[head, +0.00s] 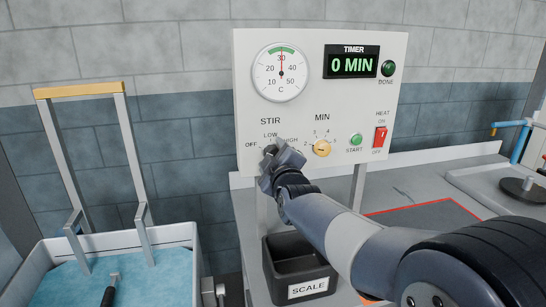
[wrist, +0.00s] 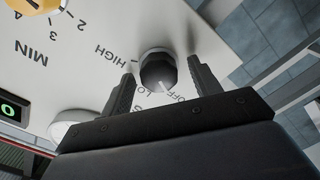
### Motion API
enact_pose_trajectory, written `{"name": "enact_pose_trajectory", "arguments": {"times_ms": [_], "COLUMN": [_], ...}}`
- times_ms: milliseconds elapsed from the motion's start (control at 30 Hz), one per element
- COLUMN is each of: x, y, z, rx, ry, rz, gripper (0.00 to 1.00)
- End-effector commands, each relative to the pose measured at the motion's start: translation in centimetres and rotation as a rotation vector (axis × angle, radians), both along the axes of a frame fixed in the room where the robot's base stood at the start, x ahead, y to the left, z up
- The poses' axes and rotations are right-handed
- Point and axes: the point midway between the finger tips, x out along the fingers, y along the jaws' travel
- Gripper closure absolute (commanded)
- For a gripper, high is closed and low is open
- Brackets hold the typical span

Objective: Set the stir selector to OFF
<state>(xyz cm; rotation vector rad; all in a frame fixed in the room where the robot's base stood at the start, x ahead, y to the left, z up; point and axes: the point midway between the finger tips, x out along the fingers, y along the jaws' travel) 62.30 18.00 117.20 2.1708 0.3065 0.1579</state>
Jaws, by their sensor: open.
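The stir selector is a dark round knob (wrist: 157,70) with a white pointer line, on the pale control panel (head: 315,90). In the wrist view the pointer faces the lower edge, near the OFF and LOW lettering; the exact setting is hard to tell because part of the lettering is hidden. My gripper (wrist: 161,72) is open, with one finger on each side of the knob; I cannot tell whether either touches it. In the head view my gripper (head: 281,158) is at the STIR dial and hides most of the knob, with OFF to its left and HIGH to its upper right.
A yellow MIN knob (head: 321,148), a green START button (head: 356,140) and a red HEAT switch (head: 380,137) sit to the right on the panel. The timer (head: 351,62) reads 0 MIN. A black SCALE bin (head: 298,272) stands below. A white tub (head: 170,237) is at left.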

Motion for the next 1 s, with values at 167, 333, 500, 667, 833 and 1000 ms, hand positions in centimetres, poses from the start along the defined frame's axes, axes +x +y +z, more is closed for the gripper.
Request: {"name": "enact_pose_trajectory", "arguments": {"times_ms": [167, 333, 500, 667, 833, 1000], "x": [-0.9, -3.3, -6.2, -8.5, -9.9, -10.4], "y": [-0.2, -0.9, -1.8, -2.4, -2.8, -3.0], "z": [0.0, 0.0, 0.0, 0.0, 0.0, 0.0], "rx": [0.000, 0.001, 0.002, -0.001, 0.001, 0.000], "ry": [-0.001, -0.003, -0.002, -0.002, 0.000, 0.000], "rz": [0.000, 0.000, 0.000, 0.000, 0.000, 0.000], "gripper": [0.41, 0.41, 0.41, 0.41, 0.41, 0.41]}}
